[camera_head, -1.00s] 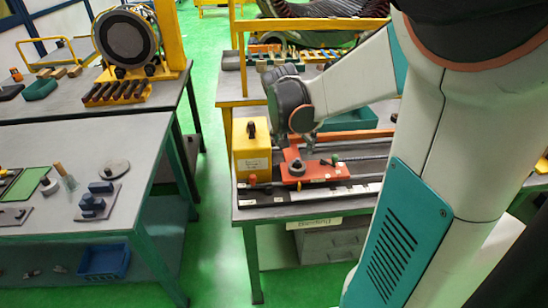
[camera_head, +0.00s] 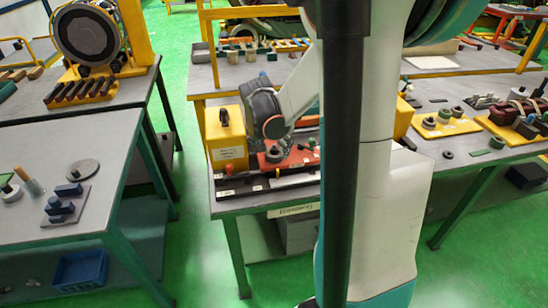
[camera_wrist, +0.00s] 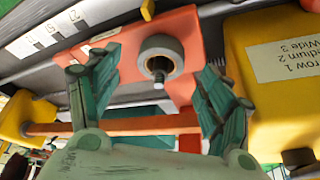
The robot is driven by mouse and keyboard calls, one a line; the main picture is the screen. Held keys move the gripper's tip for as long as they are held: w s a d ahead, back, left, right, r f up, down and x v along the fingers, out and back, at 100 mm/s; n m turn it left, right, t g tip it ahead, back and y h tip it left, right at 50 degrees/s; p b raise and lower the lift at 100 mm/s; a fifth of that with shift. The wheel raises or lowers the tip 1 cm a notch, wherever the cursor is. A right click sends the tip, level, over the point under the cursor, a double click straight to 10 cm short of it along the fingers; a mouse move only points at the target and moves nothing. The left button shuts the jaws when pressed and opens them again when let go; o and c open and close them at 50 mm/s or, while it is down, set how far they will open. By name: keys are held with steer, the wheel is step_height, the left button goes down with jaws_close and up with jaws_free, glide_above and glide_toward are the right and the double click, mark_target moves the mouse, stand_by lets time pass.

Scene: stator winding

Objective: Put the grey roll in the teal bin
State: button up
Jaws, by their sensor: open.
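The grey roll (camera_wrist: 160,56) is a thick ring with a pale core on an orange plate (camera_wrist: 185,30) in the wrist view. It also shows on the plate in the head view (camera_head: 274,154). My gripper (camera_wrist: 154,66) is open, with its teal fingers on either side of the roll and a gap to each. I cannot tell its height above the plate. A teal surface (camera_wrist: 145,113) by an orange bar, possibly the teal bin, shows between the fingers. In the head view my arm covers the area behind the plate where a teal bin showed earlier.
A yellow box (camera_head: 226,138) stands left of the plate, close to my wrist. Rings and blocks lie on the table at right (camera_head: 450,125). A blue bin (camera_head: 80,268) sits under the left table. Green floor lies between the tables.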

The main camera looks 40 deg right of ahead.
mark_target(273, 150)
steer(key=b+x, duration=0.1)
steer(key=x, duration=0.2)
steer(key=shift+f, duration=0.15)
steer(key=c, duration=1.2)
